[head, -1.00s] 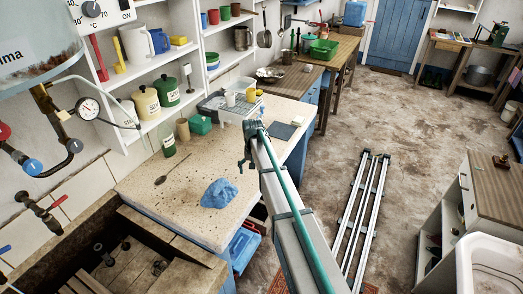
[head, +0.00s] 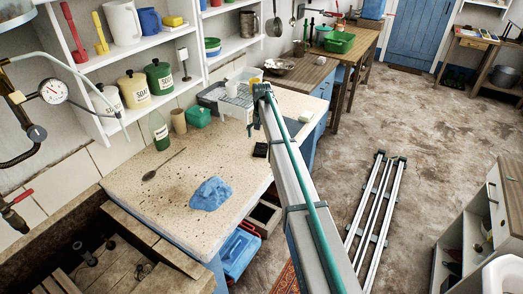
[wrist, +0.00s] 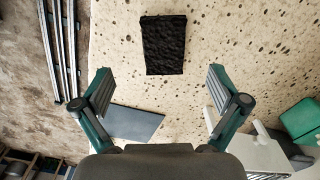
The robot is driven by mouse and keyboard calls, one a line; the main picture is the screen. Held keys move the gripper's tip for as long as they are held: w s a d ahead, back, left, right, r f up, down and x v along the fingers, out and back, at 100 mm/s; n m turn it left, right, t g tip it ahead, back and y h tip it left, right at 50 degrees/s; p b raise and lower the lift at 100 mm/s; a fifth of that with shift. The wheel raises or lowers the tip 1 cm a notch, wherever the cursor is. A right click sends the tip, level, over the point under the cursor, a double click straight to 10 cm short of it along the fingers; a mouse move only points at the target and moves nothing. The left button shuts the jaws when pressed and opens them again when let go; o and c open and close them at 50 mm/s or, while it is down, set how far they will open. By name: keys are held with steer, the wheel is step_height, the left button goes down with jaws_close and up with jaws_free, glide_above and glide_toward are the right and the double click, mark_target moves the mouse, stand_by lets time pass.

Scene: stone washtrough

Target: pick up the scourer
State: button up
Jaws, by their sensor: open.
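The scourer is a black, rough-textured rectangular pad (wrist: 164,44) lying flat on the speckled stone worktop in the wrist view. In the head view it is a small dark patch (head: 261,150) just left of my arm. My gripper (wrist: 160,80) is open and empty, its two fingers spread wide. In the wrist view the pad lies above and between the fingertips, apart from both. In the head view my arm reaches over the worktop and its fingers are hard to make out.
A grey slab (wrist: 135,122) lies near the left finger. A white rack (wrist: 258,152) and a green box (wrist: 302,120) are at lower right. In the head view a crumpled blue cloth (head: 211,193) and a spoon (head: 150,174) lie on the worktop (head: 130,190). Shelves stand behind.

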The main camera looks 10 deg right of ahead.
mark_target(261, 150)
step_height(261, 150, down, 3)
steer(key=shift+r+p, duration=0.1)
steer(key=shift+p, duration=0.2)
steer(key=f, duration=0.1)
steer(key=f+p, duration=0.2)
steer(key=f, duration=0.1)
steer(key=shift+w+a, duration=0.1)
steer(key=shift+a, duration=0.15)
steer(key=shift+f+p, duration=0.3)
steer(key=shift+f, duration=0.3)
steer(key=c, duration=1)
steer(key=shift+r, duration=0.15)
